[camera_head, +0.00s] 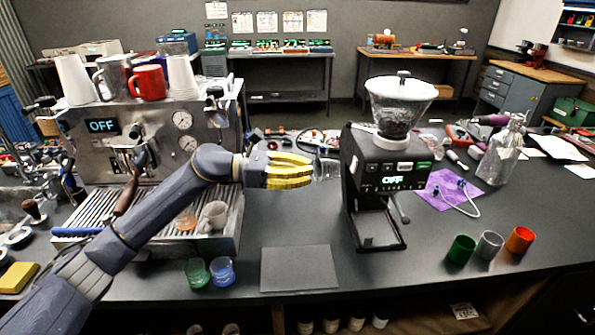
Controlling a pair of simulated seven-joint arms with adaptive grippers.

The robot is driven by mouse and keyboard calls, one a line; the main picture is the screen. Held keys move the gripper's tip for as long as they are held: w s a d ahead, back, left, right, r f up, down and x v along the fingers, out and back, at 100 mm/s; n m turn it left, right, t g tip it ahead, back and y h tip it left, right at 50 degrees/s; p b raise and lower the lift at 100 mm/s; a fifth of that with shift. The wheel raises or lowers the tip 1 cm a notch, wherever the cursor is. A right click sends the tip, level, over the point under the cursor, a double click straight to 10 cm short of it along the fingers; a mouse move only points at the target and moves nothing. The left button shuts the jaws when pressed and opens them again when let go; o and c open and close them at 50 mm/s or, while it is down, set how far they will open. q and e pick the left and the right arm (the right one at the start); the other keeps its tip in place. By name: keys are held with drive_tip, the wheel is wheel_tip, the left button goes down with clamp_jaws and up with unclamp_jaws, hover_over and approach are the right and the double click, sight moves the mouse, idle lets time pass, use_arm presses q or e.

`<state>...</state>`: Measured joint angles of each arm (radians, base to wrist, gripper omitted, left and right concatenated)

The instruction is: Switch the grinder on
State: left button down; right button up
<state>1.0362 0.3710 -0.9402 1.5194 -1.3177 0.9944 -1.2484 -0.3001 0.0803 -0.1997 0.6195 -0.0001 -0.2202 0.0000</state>
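The grinder (372,170) stands right of the middle of the bench, a black machine with a clear hopper (400,100) of dark beans on top. Its lit display reads "OFF". My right gripper is not in view.
An espresso machine (215,120), display "OFF", stands at left behind my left arm. A grey mat (298,268) lies in front. Green (461,249), grey (488,246) and orange (519,239) cups stand front right. A glass bottle (499,155) stands beyond the purple cloth (447,187).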

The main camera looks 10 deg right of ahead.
sight(355, 175)
use_arm(q)
drive_tip(key=d, duration=0.6)
drive_tip(key=d+f, duration=0.1)
drive_tip(key=d, duration=0.2)
drive_tip(key=shift+s+d, duration=0.2)
drive_tip(key=shift+s, duration=0.05)
drive_tip(key=shift+a+f, duration=0.1)
